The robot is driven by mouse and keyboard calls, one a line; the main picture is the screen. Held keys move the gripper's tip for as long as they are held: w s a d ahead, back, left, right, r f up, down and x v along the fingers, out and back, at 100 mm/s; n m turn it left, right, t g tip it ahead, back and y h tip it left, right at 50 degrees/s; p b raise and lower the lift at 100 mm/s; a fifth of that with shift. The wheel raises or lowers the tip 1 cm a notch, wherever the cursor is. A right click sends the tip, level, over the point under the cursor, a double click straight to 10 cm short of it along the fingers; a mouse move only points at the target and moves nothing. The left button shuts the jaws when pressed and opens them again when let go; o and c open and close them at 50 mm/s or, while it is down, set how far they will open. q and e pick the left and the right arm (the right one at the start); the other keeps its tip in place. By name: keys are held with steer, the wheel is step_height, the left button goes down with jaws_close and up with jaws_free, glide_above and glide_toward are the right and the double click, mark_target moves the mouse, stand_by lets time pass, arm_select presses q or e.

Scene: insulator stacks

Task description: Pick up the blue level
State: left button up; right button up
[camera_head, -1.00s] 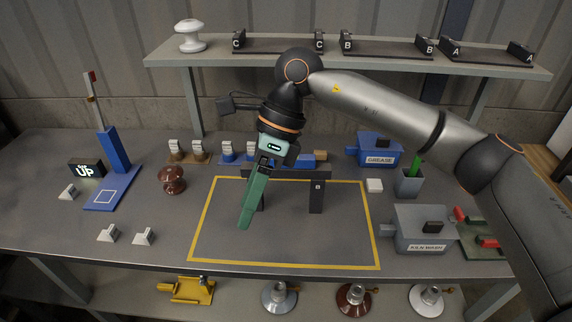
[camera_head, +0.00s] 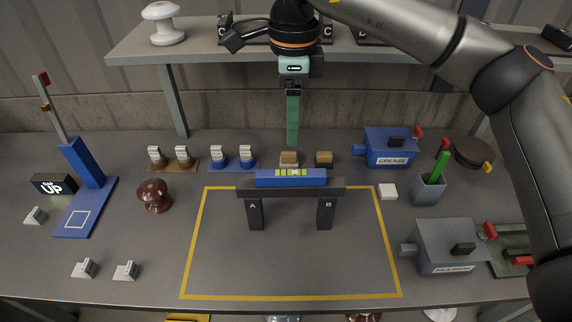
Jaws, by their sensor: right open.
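The blue level (camera_head: 291,178) lies flat on top of a dark beam (camera_head: 300,190) held up by two dark posts marked A (camera_head: 254,214) and B (camera_head: 324,214). Its yellow-green vial faces up. My right gripper (camera_head: 293,140) points down behind the level in the picture, with its green fingers apart from it. It is open, and nothing shows between its fingers. My left gripper is not in view.
A yellow outline (camera_head: 190,245) marks the table around the posts. Small blocks (camera_head: 289,158) stand behind the level. The blue GREASE box (camera_head: 389,148), grey box (camera_head: 448,245) and green-handled cup (camera_head: 429,189) stand right; a brown insulator (camera_head: 154,195) stands left. The marked area's front is clear.

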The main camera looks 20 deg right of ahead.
glide_above(291, 172)
step_height(291, 172, down, 6)
steer(key=shift+s+r, duration=0.1)
steer(key=shift+r, duration=0.05)
steer(key=shift+f+p, duration=0.7)
steer(key=shift+f, duration=2.3)
jaws_close()
steer(key=shift+r, duration=0.1)
